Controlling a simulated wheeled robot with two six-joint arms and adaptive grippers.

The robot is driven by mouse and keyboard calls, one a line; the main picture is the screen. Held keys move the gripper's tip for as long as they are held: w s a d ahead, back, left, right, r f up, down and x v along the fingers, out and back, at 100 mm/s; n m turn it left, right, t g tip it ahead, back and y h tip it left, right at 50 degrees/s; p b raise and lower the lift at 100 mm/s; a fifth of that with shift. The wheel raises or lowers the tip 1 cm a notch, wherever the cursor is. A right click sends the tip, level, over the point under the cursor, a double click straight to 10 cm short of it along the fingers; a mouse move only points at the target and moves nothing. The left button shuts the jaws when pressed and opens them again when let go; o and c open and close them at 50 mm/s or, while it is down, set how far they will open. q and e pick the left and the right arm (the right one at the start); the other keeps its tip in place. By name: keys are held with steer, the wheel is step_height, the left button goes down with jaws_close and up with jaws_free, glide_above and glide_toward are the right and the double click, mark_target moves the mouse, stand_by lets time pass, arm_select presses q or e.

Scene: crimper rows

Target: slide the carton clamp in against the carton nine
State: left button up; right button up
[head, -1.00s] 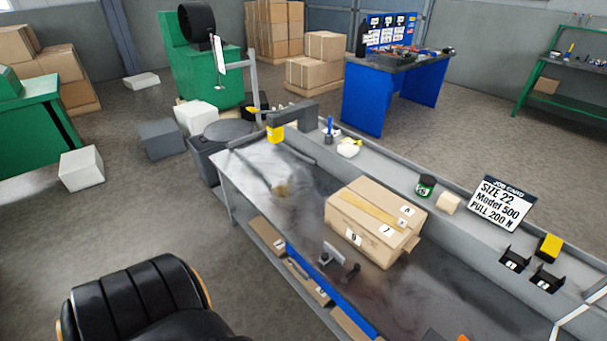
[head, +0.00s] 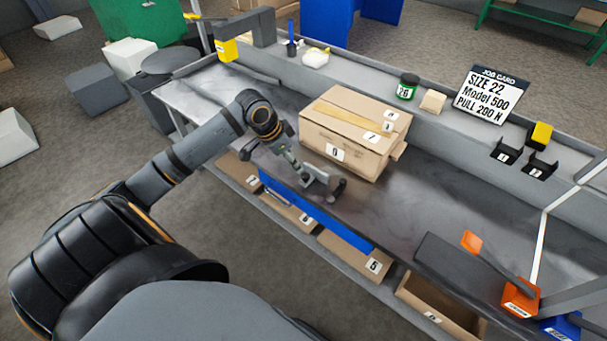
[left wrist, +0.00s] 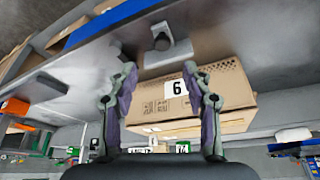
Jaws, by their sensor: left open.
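The carton nine (head: 357,117) is a closed brown box on the dark bench top, with a "9" label on its near side. It also shows in the left wrist view (left wrist: 225,88), where the label is upside down. The carton clamp (head: 315,180), a small grey plate with a dark knob, stands near the bench's front edge by the carton's near side, seemingly a little apart. In the left wrist view the clamp (left wrist: 168,53) is just beyond the fingertips. My left gripper (head: 298,165) is open and empty close beside the clamp. My right gripper is out of view.
Crimpers with orange and blue parts (head: 520,297) lie at the bench's right end. Numbered boxes (head: 358,256) sit below the front edge. A job card (head: 491,92) stands on the back ledge. The bench top left of the carton is mostly clear.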

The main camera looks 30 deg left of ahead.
mark_target(305, 176)
arm_select(q)
steer(key=b+x, duration=0.1)
steer(key=x, duration=0.5)
steer(key=b+x, duration=0.1)
steer(key=x, duration=0.3)
steer(key=shift+w+a+b, duration=0.15)
steer(key=shift+w+b, duration=0.1)
steer(key=shift+b, duration=0.05)
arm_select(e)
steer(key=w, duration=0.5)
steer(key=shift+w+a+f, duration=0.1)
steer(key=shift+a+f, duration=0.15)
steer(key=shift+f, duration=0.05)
arm_select(q)
jaws_close()
